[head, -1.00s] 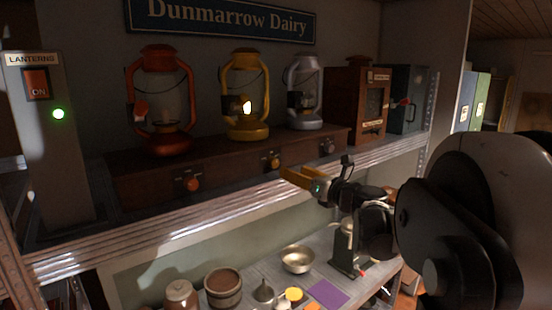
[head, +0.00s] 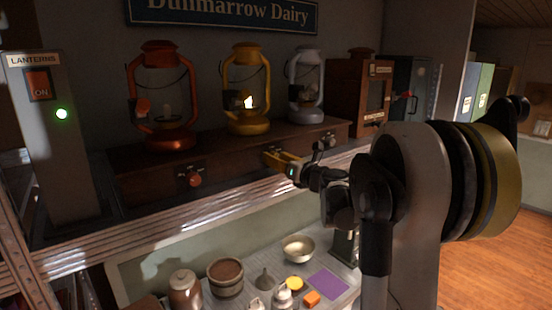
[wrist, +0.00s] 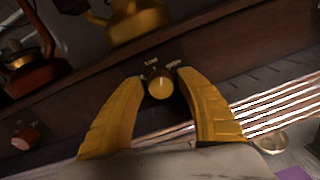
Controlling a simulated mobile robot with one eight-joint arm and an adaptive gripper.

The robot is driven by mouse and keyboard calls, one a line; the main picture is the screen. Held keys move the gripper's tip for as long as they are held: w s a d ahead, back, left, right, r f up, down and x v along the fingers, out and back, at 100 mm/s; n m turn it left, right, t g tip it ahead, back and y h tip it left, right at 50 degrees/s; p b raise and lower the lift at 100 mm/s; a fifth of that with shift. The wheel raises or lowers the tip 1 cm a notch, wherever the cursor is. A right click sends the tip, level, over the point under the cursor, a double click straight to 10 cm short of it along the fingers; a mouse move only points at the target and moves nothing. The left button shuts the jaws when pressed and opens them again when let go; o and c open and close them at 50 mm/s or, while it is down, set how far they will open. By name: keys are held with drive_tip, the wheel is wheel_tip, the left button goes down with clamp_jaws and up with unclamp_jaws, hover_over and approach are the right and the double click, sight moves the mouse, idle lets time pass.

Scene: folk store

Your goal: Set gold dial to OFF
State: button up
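The gold dial (wrist: 160,87) is on the front of the wooden base, below the gold lantern (head: 246,92). Small labels sit around it, too small to read surely. In the wrist view its light pointer mark points roughly up. My gripper (wrist: 169,90) is open, with its yellow fingers on either side of the dial. I cannot tell whether they touch it. In the head view my gripper (head: 283,161) hides the dial. The gold lantern is lit.
A red lantern (head: 162,100) with its red dial (head: 194,179) is at left, and a silver lantern (head: 305,88) at right. A lantern switch (head: 40,85) reads ON beside a green light. A metal shelf edge (head: 150,235) runs below, above a counter with bowls and jars.

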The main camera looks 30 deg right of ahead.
clamp_jaws()
drive_tip(key=shift+n+b, duration=0.3)
drive_tip(key=shift+b, duration=0.05)
drive_tip(key=shift+f+n+b, duration=0.15)
drive_tip(key=shift+n+b, duration=1)
drive_tip(key=shift+n, duration=0.05)
drive_tip(key=shift+n+b, duration=1.3)
drive_tip(key=shift+n, duration=0.9)
drive_tip(key=shift+r, duration=0.2)
drive_tip(key=shift+o, duration=1.9)
unclamp_jaws()
